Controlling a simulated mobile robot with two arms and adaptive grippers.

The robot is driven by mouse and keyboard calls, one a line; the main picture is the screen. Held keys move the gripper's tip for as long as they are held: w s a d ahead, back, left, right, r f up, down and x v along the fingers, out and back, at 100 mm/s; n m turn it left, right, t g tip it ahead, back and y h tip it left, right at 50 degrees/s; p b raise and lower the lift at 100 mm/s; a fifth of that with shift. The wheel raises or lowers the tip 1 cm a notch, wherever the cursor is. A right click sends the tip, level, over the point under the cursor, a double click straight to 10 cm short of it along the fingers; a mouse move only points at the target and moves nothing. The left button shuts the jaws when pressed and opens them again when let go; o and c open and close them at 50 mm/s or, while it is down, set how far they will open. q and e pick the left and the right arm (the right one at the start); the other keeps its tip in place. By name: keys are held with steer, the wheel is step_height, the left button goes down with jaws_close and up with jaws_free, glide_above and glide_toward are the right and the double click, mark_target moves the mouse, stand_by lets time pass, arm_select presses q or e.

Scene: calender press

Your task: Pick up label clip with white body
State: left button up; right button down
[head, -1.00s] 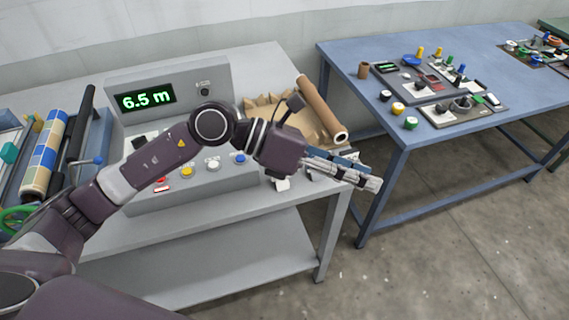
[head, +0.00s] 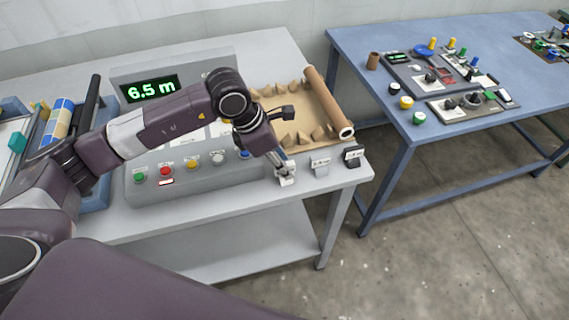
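A small label clip with a white body (head: 286,181) is near the front edge of the grey table, to the right of the button panel. My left gripper (head: 284,168) points down at this clip from above, and its fingertips overlap the clip's top in the picture. I cannot tell whether the fingers touch it or are closed on it. To its right stand a grey label clip (head: 320,168) and a black label clip (head: 353,156), both with pale labels. My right gripper is not in view.
The control panel (head: 150,190) with coloured buttons and a green "6.5 m" display (head: 152,89) stands left of the clips. A brown roll (head: 328,102) and a cardboard tray lie behind them. A blue table (head: 400,45) with parts is at the right.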

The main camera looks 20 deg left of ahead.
arm_select(q)
steer(key=shift+w+d+f, duration=0.15)
steer(key=shift+d+f, duration=0.05)
steer(key=shift+f, duration=0.4)
jaws_close()
steer(key=shift+r, duration=0.2)
